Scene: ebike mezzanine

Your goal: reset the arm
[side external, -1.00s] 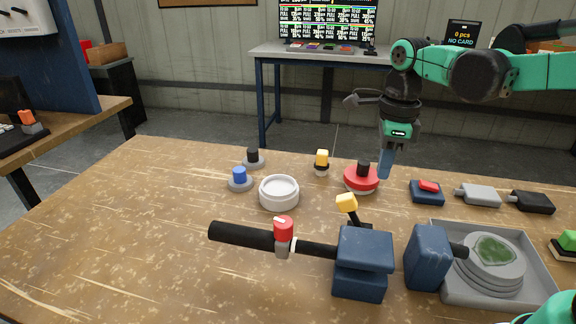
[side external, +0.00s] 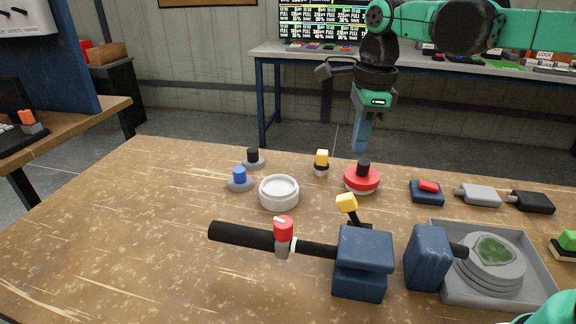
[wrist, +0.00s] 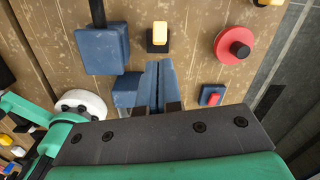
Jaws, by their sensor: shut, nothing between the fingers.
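My gripper (side external: 360,148) hangs from my green and black arm in the side external view, fingers pointing down. It is above the far part of the wooden table, over and slightly left of a red round knob with a black top (side external: 361,180), and apart from it. Its blue fingers are shut with nothing between them. In the wrist view the shut fingers (wrist: 160,66) point up the picture, with a blue block (wrist: 103,50) to their left and a red round knob (wrist: 228,46) to their right.
On the table (side external: 130,215) stand a white round dish (side external: 279,193), a black bar with a red clamp (side external: 284,236), blue blocks (side external: 364,250), a grey tray (side external: 540,262), a blue box with a red button (side external: 427,191) and several small knobs. The table's left part is clear.

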